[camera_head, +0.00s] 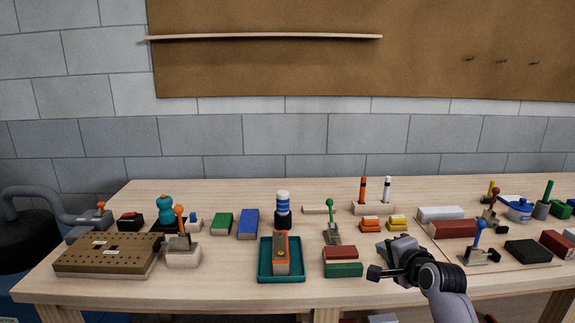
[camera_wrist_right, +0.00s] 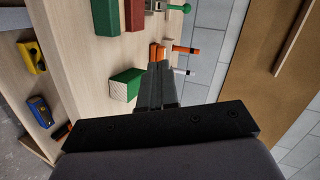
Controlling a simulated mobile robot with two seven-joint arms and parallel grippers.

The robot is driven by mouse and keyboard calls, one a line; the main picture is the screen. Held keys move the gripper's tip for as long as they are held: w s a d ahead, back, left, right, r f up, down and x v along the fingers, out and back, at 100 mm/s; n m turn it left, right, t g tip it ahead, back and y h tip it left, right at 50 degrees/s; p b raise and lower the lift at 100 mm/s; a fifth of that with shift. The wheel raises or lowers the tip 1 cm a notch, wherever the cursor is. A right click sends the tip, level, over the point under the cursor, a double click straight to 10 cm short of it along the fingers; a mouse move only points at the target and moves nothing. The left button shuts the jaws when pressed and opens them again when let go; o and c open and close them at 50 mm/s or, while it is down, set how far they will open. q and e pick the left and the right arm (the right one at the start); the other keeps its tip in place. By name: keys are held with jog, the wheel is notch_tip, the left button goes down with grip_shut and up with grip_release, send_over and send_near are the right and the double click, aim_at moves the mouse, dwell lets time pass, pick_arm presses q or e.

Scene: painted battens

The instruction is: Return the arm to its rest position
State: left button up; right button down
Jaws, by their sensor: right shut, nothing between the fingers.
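My right arm comes in from the lower right in the head view, and its gripper (camera_head: 388,272) is above the front right part of the workbench (camera_head: 215,288). In the right wrist view the two dark fingers of the right gripper (camera_wrist_right: 158,70) lie together, shut, with nothing between them. The fingers point across the bench top towards small orange blocks and the wall side. My left gripper is not in view.
A green batten (camera_head: 343,270) and a red one (camera_head: 341,253) lie just left of my right gripper. A teal tray (camera_head: 262,274) holds an orange-edged tool (camera_head: 281,255). A toggle with a blue knob (camera_head: 481,226) stands to the right. The air above the bench is clear.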

jog(key=s+f+n+g+h, duration=0.15)
jog(key=s+f+n, duration=0.65)
jog(key=s+f, duration=1)
jog(key=s+a+f+n, duration=0.1)
jog(key=s+n, duration=0.3)
jog(key=s, duration=0.6)
jog(key=s+a+f+n+g+y, duration=0.1)
jog(key=s+f+n, duration=0.3)
jog(key=s, duration=0.5)
jog(key=shift+s+a+f, duration=0.15)
jog(key=shift+s+f, duration=0.1)
jog(key=shift+s, duration=0.1)
jog(key=shift+g, duration=0.25)
